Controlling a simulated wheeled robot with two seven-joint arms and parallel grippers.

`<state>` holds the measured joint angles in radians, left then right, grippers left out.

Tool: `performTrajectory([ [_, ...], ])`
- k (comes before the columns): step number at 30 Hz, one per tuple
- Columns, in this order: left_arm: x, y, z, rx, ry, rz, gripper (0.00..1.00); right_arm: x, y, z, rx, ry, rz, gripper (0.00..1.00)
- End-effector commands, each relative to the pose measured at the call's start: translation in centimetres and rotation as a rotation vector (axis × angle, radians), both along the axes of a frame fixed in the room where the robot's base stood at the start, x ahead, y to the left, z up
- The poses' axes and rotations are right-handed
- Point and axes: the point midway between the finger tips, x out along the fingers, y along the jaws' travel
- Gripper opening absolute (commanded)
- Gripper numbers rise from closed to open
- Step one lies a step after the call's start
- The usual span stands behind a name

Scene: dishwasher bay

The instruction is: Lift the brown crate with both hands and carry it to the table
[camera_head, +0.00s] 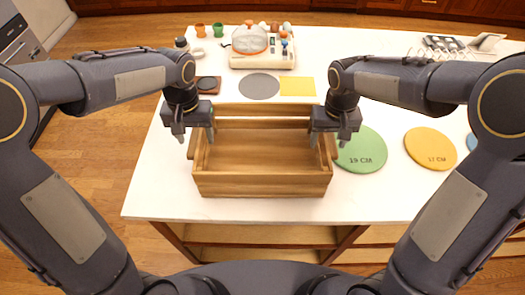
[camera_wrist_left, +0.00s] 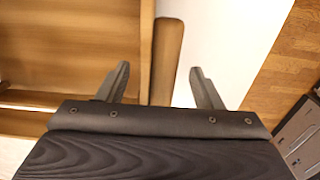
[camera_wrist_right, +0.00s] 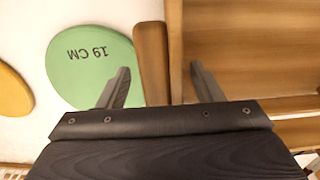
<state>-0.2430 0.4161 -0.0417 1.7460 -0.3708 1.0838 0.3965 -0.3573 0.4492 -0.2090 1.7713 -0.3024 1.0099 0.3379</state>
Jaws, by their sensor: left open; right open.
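The brown wooden crate (camera_head: 262,184) stands upright on the white table near its front edge, open at the top and empty as far as I see. My left gripper (camera_head: 192,137) is open at the crate's left side. In the left wrist view, its fingers (camera_wrist_left: 160,85) are on either side of the crate's side handle bar (camera_wrist_left: 166,60). My right gripper (camera_head: 328,140) is open at the crate's right side. In the right wrist view, its fingers (camera_wrist_right: 160,88) are on either side of the other handle bar (camera_wrist_right: 152,62). Contact with the bars cannot be told.
On the white table (camera_head: 150,190), a green disc (camera_head: 362,150) lies close right of the crate, with a yellow disc (camera_head: 430,148) further right. A grey disc (camera_head: 259,86) and yellow square (camera_head: 297,86) lie behind it. A cooker-like appliance (camera_head: 262,60) stands at the back.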

Motion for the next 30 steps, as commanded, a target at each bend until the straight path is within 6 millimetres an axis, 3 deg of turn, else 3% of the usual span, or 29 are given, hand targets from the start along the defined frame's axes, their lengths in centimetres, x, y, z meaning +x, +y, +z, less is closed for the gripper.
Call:
performTrajectory([
  [4,0.0,0.0,0.0,0.0,0.0,0.0,0.59,0.0,0.0,0.0,0.0,0.0,0.0,0.59],
  [16,0.0,0.0,0.1,0.0,-0.001,0.0,0.06,0.0,0.0,0.0,0.0,0.0,0.0,0.06],
  [30,0.1,0.0,1.4,-0.001,-0.002,0.0,0.05,0.0,0.0,1.4,0.001,-0.001,0.0,0.05],
])
